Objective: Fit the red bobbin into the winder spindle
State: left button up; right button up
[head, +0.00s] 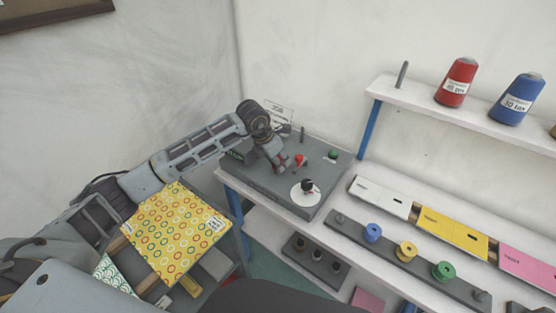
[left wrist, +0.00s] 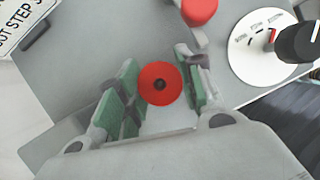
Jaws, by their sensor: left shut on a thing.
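The red bobbin (left wrist: 160,83) sits between the green-padded fingers of my left gripper (left wrist: 158,88) in the left wrist view, its round face and dark centre hole showing. In the head view the left gripper (head: 285,166) is low over the grey winder base (head: 322,163), with its fingers shut on the bobbin. The winder base also fills the background of the left wrist view (left wrist: 95,45). I cannot make out the winder spindle, or whether the bobbin touches it. My right gripper is not in view.
A red-topped part (head: 300,159) stands close beside the left gripper. A white dial (head: 298,199) with a black knob and a green button (head: 333,155) are on the winder. A dark rail (head: 390,250) holds blue, yellow and green bobbins. Thread cones (head: 456,83) stand on the shelf.

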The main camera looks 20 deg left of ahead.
pick_arm(q)
jog(key=shift+f+b, duration=0.45)
jog(key=shift+f, duration=0.15)
dwell(0.3)
jog(key=o, duration=1.2)
jog(key=v, duration=1.2)
jog(key=shift+s, duration=0.1)
dwell(0.4)
